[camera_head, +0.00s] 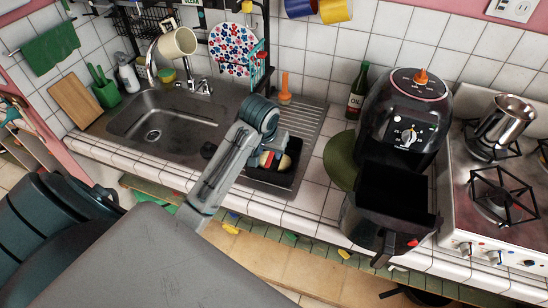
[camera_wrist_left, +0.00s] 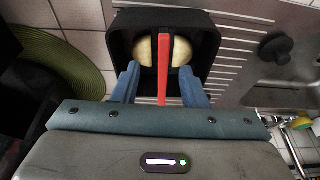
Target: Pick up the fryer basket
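The fryer basket appears to be the black square container (camera_head: 272,188) on the counter right of the sink; it also shows in the wrist view (camera_wrist_left: 122,32). A narrow red bar (camera_wrist_left: 165,70), perhaps its handle, runs over it. Pale yellow, rounded food (camera_wrist_left: 147,50) shows on both sides of the bar. My left gripper (camera_head: 272,160) is over the basket. In the wrist view its blue fingers (camera_wrist_left: 161,85) are apart, one on each side of the bar, with gaps between. My right gripper is not in view.
The black air fryer (camera_head: 400,115) stands right of the basket, its empty-looking drawer (camera_head: 385,235) out towards the counter edge. A green round mat (camera_head: 340,160) lies between. The sink (camera_head: 165,125) is left, the stove (camera_head: 490,220) right. An oil bottle (camera_head: 357,92) stands behind.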

